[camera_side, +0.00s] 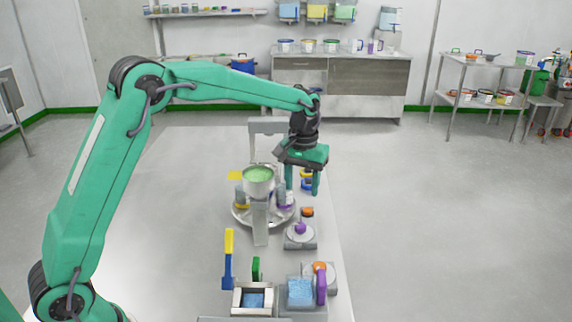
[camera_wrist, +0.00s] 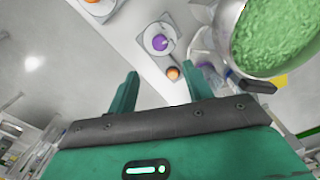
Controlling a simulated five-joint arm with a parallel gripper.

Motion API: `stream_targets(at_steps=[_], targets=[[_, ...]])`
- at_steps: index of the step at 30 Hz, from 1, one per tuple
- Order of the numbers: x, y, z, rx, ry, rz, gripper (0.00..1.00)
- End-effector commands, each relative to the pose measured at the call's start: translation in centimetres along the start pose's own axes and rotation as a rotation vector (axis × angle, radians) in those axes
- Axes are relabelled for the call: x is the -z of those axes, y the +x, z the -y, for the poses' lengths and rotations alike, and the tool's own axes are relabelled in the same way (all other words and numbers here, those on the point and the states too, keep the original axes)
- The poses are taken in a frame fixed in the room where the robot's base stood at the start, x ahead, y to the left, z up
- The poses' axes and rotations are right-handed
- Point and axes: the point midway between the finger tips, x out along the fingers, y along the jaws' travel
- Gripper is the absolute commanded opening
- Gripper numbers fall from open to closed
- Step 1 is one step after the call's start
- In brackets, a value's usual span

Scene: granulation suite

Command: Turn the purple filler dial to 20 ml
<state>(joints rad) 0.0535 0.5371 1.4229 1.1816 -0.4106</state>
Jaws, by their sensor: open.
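The purple filler dial (camera_side: 300,228) sits on a pale round face on a small grey block, on the table's right side in the side view. In the wrist view the purple dial (camera_wrist: 160,43) shows near the top middle, beyond the fingertips. I cannot read its scale or setting. My gripper (camera_side: 302,189) points down above the table, farther back than the dial and apart from it. In the wrist view my gripper (camera_wrist: 162,85) has its two green fingers spread with nothing between them.
A bowl of green granules (camera_side: 259,174) stands left of my gripper, above a round metal tray (camera_side: 241,216). An orange knob (camera_side: 307,212) lies just behind the dial. In front are another orange dial (camera_side: 319,267), a purple handle (camera_side: 321,288) and a blue-filled bin (camera_side: 300,291).

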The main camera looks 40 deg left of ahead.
Motion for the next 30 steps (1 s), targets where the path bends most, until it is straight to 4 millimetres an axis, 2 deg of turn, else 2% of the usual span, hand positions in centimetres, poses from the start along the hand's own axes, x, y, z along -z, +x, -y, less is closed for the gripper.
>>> stream_targets(at_steps=[8,14,30], targets=[[0.0,0.5,0.0,0.001,0.001,0.001,0.51],[0.0,1.9,0.0,0.001,0.002,0.002,0.51],[-0.1,9.6,0.0,0.001,0.002,0.003,0.51]])
